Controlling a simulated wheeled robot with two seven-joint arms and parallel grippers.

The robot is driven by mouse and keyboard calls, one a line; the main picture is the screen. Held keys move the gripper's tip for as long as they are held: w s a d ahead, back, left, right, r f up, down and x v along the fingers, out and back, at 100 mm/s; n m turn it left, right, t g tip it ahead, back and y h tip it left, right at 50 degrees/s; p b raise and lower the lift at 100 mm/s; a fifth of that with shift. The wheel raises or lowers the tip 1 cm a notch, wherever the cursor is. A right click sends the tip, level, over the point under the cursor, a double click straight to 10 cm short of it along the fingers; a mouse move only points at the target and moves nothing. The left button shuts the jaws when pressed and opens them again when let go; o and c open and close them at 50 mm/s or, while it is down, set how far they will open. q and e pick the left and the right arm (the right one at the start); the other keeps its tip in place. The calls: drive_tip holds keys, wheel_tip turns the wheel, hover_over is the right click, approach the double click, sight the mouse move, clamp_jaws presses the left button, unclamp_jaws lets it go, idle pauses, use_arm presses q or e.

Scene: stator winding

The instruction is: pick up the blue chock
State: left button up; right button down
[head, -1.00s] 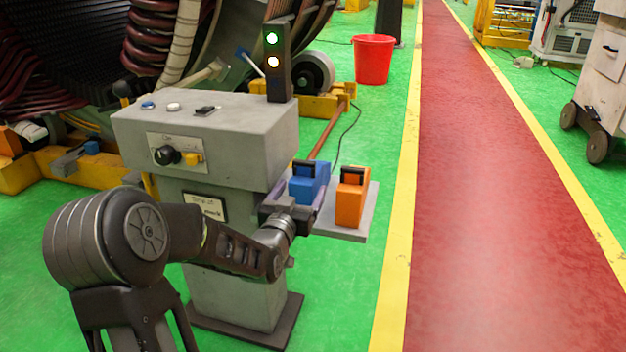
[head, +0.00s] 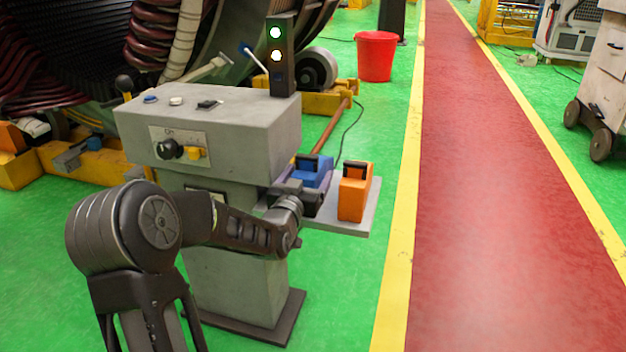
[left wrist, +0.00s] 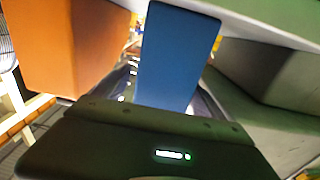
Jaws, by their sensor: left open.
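The blue chock (head: 316,172) with a black handle is at the left side of the grey shelf on the control pedestal. An orange chock (head: 355,192) stands to its right. My left gripper (head: 307,187) is open at the blue chock, with its fingers to either side of it. In the left wrist view the blue chock (left wrist: 178,55) rises between the fingers, and the orange chock (left wrist: 65,45) is at the left. Finger contact cannot be made out, and the chock's lower part is hidden. My right gripper is not in view.
The grey pedestal (head: 215,130) with knobs and a signal light (head: 282,55) stands close to the left of my gripper. The shelf (head: 345,228) has a bare strip in front of the orange chock. A red bucket (head: 376,57) stands behind. The red walkway at right is clear.

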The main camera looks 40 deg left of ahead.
use_arm(q)
drive_tip(key=x, duration=0.3)
drive_tip(key=shift+w+a+b, duration=0.15)
drive_tip(key=shift+w+b, duration=0.15)
drive_tip(key=shift+w, duration=0.05)
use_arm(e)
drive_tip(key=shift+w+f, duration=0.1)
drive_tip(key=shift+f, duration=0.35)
use_arm(q)
drive_tip(key=shift+c, duration=0.2)
drive_tip(key=c, duration=1.5)
drive_tip(key=shift+r, duration=0.1)
drive_tip(key=shift+c, duration=0.4)
drive_tip(key=shift+r, duration=0.15)
